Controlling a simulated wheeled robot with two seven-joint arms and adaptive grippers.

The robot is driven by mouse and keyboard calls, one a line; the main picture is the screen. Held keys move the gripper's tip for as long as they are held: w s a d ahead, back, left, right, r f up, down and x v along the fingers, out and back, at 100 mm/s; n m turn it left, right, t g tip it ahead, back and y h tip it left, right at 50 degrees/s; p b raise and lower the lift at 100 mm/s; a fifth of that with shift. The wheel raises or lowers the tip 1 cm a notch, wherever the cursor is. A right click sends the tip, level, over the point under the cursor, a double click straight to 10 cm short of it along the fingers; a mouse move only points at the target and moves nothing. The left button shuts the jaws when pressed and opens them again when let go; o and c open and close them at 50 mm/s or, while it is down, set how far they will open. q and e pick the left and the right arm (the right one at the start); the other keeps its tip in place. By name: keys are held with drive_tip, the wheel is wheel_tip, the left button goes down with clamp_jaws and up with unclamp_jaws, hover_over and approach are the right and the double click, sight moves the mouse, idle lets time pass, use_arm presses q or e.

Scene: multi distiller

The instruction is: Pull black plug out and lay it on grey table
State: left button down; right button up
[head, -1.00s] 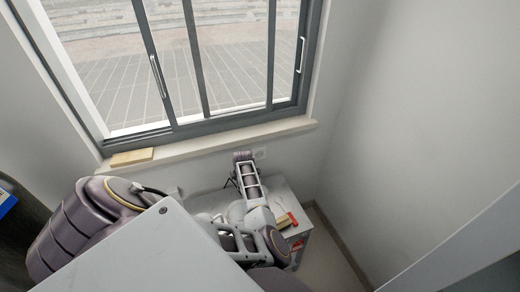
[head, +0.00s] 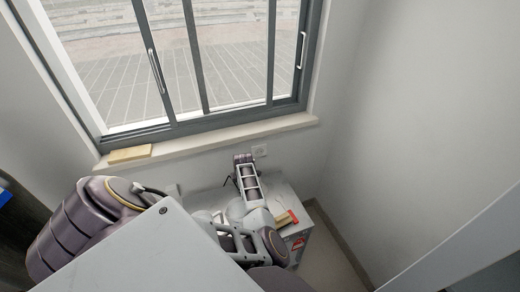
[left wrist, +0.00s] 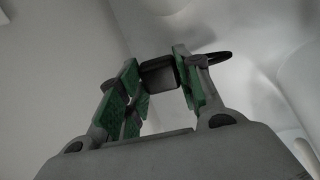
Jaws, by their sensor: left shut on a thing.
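My left gripper (head: 243,158) is in front of the wall above the grey table (head: 296,187), left of a white wall socket (head: 260,151). The socket's face is uncovered, and a small strip of wall shows between it and the gripper. In the left wrist view, the green-padded fingers of the left gripper (left wrist: 160,90) are shut on the black plug (left wrist: 158,74), a dark block at the fingertips. The plug cannot be made out in the head view. My right gripper is not in view.
A red and yellowish object (head: 287,218) lies on the table's right part. A small wooden block (head: 130,154) lies on the window sill (head: 215,140). My arm covers much of the tabletop. A wall corner rises to the right.

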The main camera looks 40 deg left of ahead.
use_arm(q)
drive_tip(key=shift+f, duration=0.3)
drive_tip(key=shift+f+b, duration=0.25)
drive_tip(key=shift+b, duration=0.05)
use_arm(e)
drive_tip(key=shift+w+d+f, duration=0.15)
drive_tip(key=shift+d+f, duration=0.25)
use_arm(q)
drive_tip(key=shift+a+f, duration=0.1)
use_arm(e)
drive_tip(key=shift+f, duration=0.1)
